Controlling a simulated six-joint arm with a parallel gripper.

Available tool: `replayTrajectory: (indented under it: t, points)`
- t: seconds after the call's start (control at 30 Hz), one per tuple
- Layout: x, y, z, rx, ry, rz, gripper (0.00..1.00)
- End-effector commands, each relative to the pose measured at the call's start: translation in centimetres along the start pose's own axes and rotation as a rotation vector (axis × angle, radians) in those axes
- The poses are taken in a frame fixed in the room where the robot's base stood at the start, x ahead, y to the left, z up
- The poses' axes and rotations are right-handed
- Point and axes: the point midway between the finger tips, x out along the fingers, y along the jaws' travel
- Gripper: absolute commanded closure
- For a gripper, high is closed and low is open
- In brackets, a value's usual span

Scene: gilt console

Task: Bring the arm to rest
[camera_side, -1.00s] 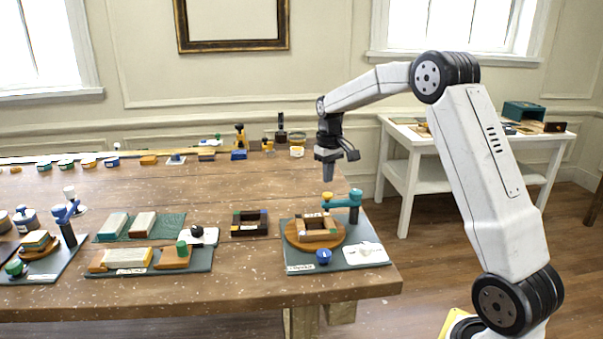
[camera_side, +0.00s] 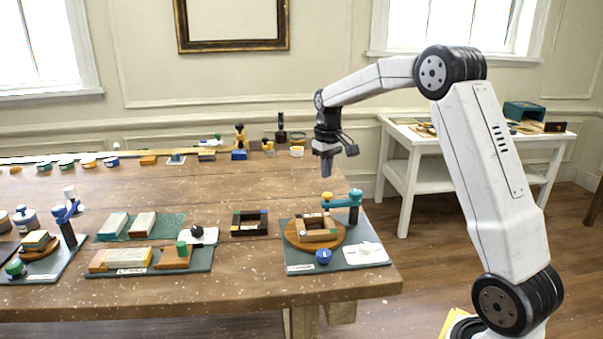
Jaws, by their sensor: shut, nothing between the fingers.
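My gripper (camera_side: 326,171) points down above the right part of the wooden table (camera_side: 200,277). It is shut and empty. Its tips are in the air, apart from everything, above and behind the teal clamp arm (camera_side: 343,200) on the right-hand board. My arm reaches in from the right, raised and bent.
Below my gripper, a dark board (camera_side: 300,267) carries a round wooden turntable (camera_side: 296,241) with a wooden frame (camera_side: 317,228) and a blue knob (camera_side: 323,257). A dark open box (camera_side: 249,223) stands left of it. Several bottles and jars line the table's back. A white side table (camera_side: 407,150) stands behind.

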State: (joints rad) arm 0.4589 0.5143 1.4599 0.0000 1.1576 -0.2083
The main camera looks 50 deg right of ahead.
Motion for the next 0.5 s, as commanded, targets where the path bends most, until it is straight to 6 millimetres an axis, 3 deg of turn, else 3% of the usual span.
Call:
replayTrajectory:
  t: [0.27,0.5]
  points:
    - [1.8,-4.8,2.6,-0.050,0.038,0.005,1.00]
    - [4.0,-9.6,6.7,-0.104,0.086,0.005,1.00]
